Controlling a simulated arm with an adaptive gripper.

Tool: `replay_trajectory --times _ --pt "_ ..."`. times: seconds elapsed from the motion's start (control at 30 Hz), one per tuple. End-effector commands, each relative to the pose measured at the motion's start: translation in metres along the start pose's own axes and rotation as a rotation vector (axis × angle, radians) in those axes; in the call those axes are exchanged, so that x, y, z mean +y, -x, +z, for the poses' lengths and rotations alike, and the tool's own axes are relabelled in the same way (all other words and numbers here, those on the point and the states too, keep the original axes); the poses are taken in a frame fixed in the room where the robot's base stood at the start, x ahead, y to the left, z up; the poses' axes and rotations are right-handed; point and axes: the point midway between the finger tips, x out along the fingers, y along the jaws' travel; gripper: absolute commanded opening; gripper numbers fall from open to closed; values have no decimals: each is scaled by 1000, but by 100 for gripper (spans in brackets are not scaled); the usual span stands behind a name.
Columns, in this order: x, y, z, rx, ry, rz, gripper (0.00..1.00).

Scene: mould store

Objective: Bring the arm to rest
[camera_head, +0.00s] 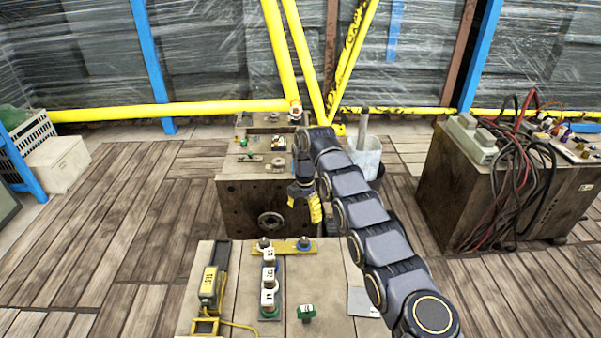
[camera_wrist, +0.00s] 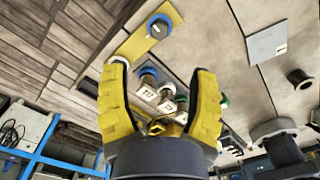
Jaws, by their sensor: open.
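My gripper (camera_head: 315,211) hangs below the bent end of my arm in the head view, its yellow fingers pointing down. It is in front of the far wooden block and beyond the near bench. In the wrist view my gripper (camera_wrist: 162,76) shows two yellow fingers spread wide, with nothing held between them. The near bench (camera_head: 226,315) carries a yellow plate (camera_head: 290,247) with dark-topped round pieces, a strip with white numbered pieces (camera_head: 269,272), and a green piece (camera_head: 306,312). My forearm crosses over its right side.
A yellow hand-held device (camera_head: 209,285) lies at the near bench's left. The far block (camera_head: 240,200) bears small parts. A white bucket (camera_head: 367,158) stands behind my arm. A cabinet with loose cables (camera_head: 450,190) is at right. The wooden floor at left (camera_head: 110,230) is clear.

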Motion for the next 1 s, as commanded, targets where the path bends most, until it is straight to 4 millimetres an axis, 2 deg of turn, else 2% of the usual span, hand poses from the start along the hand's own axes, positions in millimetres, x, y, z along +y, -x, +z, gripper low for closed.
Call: replay_trajectory --times 0.13,0.27,0.43,0.57,0.77,0.87,1.0 --pt "-3 5 2 -10 -26 -9 58" --pt "-19 25 9 -49 -151 -46 58" --pt "-62 72 16 -127 -457 -102 58" --pt "-99 109 12 -176 -710 -117 58" --pt "-163 158 -14 -214 -1097 -120 58" --pt "-194 177 -34 -217 -1283 -110 58" --pt "-238 194 -72 -202 -1529 -105 58"
